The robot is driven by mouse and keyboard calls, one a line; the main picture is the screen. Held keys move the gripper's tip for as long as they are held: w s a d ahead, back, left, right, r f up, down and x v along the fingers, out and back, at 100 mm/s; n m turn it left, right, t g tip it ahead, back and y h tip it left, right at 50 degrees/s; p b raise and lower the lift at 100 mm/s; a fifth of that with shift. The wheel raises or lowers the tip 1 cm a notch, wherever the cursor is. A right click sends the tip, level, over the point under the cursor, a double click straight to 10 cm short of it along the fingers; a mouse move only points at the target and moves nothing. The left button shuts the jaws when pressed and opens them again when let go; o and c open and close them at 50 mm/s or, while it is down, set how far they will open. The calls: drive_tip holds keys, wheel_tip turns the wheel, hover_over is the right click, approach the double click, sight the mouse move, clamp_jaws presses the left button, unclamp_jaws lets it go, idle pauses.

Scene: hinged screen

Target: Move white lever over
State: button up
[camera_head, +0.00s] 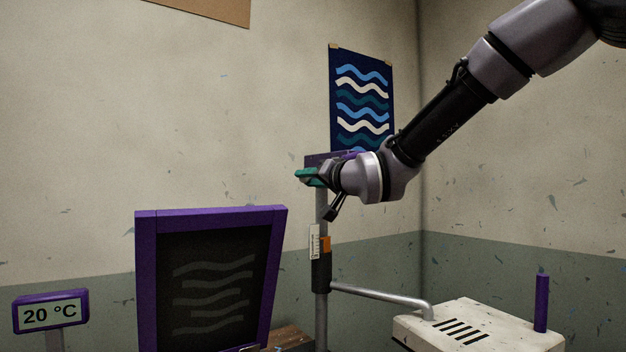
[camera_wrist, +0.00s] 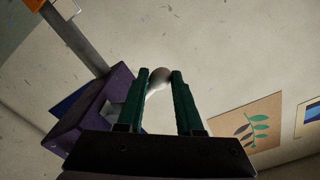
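My gripper (camera_head: 308,177) has green fingers and is at the purple head (camera_head: 318,159) on top of an upright grey pole (camera_head: 321,206). In the wrist view, the fingers (camera_wrist: 160,74) stand apart. A rounded whitish-grey piece (camera_wrist: 159,77), probably the end of the white lever, shows between their tips and nearly fills the gap. I cannot tell whether both fingers press on it. The purple head also shows left of the fingers in the wrist view (camera_wrist: 88,115). In the head view no white lever can be made out at the gripper.
A purple-framed dark screen (camera_head: 212,275) stands at lower left, beside a "20 °C" display (camera_head: 51,312). A grey pipe (camera_head: 385,295) runs from the pole to a white slotted box (camera_head: 478,325) with a purple post (camera_head: 541,303). A wave poster (camera_head: 362,90) hangs behind my arm.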

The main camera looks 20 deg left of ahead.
drive_tip(key=shift+w, duration=0.1)
drive_tip(key=shift+w+d+f, duration=0.2)
drive_tip(key=shift+d+f, duration=0.05)
drive_tip(key=shift+f, duration=0.25)
drive_tip(key=shift+w+d+f, duration=0.15)
drive_tip(key=shift+d+f, duration=0.05)
drive_tip(key=shift+f, duration=0.25)
drive_tip(key=shift+f, duration=0.1)
drive_tip(key=shift+w+d+f, duration=0.5)
drive_tip(key=shift+w+f, duration=0.1)
drive_tip(key=shift+f, duration=0.1)
drive_tip(key=shift+c, duration=0.2)
drive_tip(key=shift+d, duration=0.1)
drive_tip(key=shift+w+d+f, duration=0.5)
drive_tip(key=shift+w+d, duration=0.1)
drive_tip(key=shift+w, duration=0.25)
